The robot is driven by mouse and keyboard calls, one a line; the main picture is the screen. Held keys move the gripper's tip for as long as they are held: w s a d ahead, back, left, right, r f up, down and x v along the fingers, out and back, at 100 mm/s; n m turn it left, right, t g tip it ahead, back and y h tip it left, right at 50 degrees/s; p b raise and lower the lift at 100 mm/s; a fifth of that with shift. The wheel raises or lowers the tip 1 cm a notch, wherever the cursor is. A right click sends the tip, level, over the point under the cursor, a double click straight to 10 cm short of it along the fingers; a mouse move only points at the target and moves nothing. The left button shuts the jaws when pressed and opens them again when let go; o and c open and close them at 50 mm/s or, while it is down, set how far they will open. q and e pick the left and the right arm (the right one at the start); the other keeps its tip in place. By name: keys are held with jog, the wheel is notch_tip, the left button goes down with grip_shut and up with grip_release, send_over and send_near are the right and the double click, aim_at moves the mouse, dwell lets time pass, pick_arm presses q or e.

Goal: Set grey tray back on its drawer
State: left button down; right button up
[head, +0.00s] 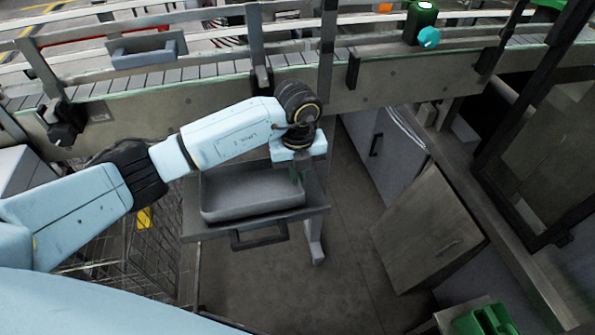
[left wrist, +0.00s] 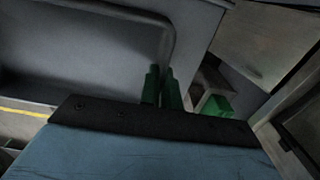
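The grey tray (head: 235,193) is on the pulled-out drawer (head: 200,232), below the conveyor; it looks empty and roughly level. Whether its underside fully touches the drawer cannot be told. The drawer's dark handle (head: 259,238) faces the front. My left gripper (head: 298,175) points down at the tray's right wall. In the left wrist view the green fingers (left wrist: 162,88) are close together, with the rim of the tray (left wrist: 80,70) running in between them. My right gripper is in neither view.
A conveyor (head: 180,76) with metal rails runs across the back, with a blue-grey tray (head: 145,50) on it. A wire cage (head: 150,245) stands left of the drawer. Cabinets (head: 425,230) and a green bin (head: 485,320) are at right. The floor (head: 270,290) in front is clear.

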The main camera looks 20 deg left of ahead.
pick_arm(q)
jog(key=c, duration=1.6)
grip_release()
jog(key=shift+f, duration=0.1)
notch_tip(320, 180, up, 12)
jog(key=shift+r, duration=0.2)
